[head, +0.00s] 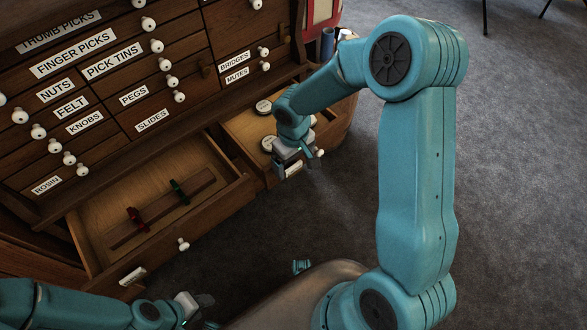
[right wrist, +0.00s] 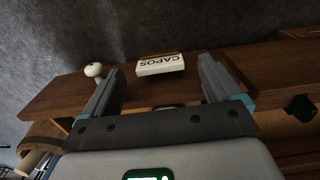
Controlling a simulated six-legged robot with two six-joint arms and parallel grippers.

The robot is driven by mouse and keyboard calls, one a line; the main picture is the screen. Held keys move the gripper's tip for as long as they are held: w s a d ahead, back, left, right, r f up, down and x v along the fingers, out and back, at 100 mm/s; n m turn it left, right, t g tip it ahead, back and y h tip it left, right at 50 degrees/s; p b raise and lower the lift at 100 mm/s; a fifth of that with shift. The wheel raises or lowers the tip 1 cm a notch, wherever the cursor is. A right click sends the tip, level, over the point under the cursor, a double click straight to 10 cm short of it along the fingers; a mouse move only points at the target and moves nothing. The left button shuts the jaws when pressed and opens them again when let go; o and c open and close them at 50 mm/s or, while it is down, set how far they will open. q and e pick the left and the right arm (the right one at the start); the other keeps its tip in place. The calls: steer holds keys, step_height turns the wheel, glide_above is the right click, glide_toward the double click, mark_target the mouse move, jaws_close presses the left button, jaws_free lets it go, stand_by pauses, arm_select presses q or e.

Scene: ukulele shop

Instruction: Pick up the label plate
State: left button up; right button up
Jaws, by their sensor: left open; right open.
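The white label plate (right wrist: 161,65), with CAPOS in black letters, reads upside down in the right wrist view. It is at the front of the right open drawer (head: 240,128). In the head view the plate (head: 294,169) shows just below my right gripper (head: 290,155). My right gripper is open and empty. In the right wrist view its two fingers (right wrist: 165,82) stand apart on either side of the plate's line, with the plate between and a little beyond them, seemingly untouched. My left gripper (head: 207,312) is open and empty at the bottom of the head view.
A white knob (right wrist: 95,70) sits beside the plate. Round tins (head: 264,106) lie in the right drawer. The left open drawer (head: 225,198) holds a wooden bar with a red and a green clamp, and bears a pale plate (head: 132,275).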

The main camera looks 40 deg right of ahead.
steer(key=shift+w+f, duration=0.1)
steer(key=shift+f, duration=0.65)
steer(key=shift+r, duration=0.1)
steer(key=shift+c, duration=1.3)
steer(key=c, duration=0.9)
steer(key=shift+o, duration=0.2)
